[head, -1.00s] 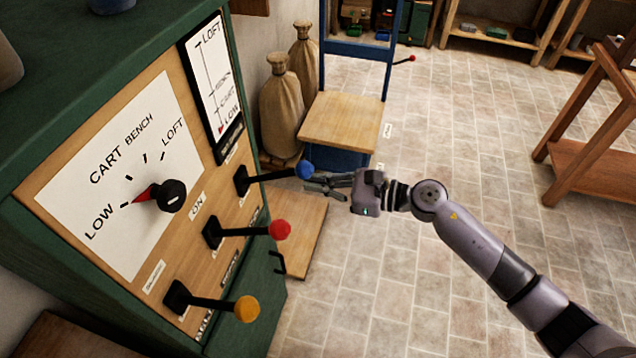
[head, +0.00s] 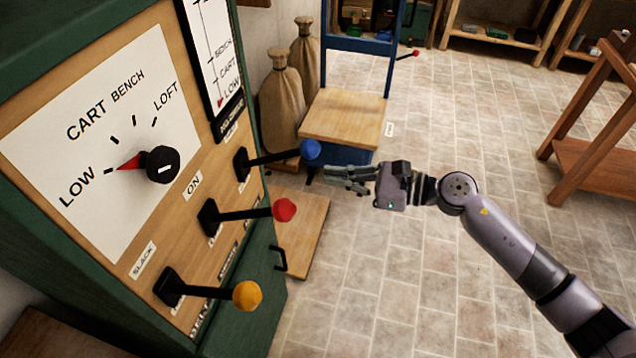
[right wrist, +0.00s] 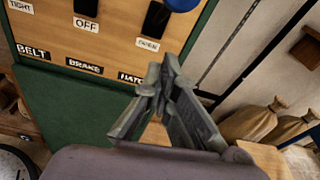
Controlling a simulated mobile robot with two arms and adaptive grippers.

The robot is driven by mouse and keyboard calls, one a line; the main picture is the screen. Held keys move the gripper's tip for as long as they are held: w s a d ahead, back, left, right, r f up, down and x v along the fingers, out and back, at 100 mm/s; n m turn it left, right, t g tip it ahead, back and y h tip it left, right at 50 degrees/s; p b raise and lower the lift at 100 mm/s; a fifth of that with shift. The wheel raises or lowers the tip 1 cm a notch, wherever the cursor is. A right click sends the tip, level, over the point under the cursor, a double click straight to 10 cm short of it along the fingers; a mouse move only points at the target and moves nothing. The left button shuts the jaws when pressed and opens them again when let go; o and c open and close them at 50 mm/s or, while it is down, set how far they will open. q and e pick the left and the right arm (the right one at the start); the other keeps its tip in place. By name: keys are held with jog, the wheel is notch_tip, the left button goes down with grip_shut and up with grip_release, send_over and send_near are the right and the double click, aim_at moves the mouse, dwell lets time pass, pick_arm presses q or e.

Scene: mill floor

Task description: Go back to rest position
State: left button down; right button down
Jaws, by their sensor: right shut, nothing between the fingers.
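My right gripper (head: 335,178) is shut and empty in the head view. It hangs in the air just right of the blue-knobbed lever (head: 310,150) of the green control cabinet (head: 255,335), apart from it. In the right wrist view my right gripper (right wrist: 160,88) shows its fingers meeting at the tips in front of the panel. The red-knobbed lever (head: 284,210) and the yellow-knobbed lever (head: 247,295) stick out below the blue one. The dial (head: 162,165) has its red pointer toward LOW. My left gripper is not in view.
A blue-framed stand with a wooden platform (head: 345,117) is behind the gripper, beside two tied sacks (head: 282,100). A wooden board (head: 312,235) lies low beside the cabinet. A brown wooden table (head: 590,160) is at the right. The tiled floor between is clear.

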jog(key=b+v, duration=0.2)
jog(key=v, duration=0.4)
jog(key=shift+d+r, duration=0.25)
jog(key=shift+d, duration=0.05)
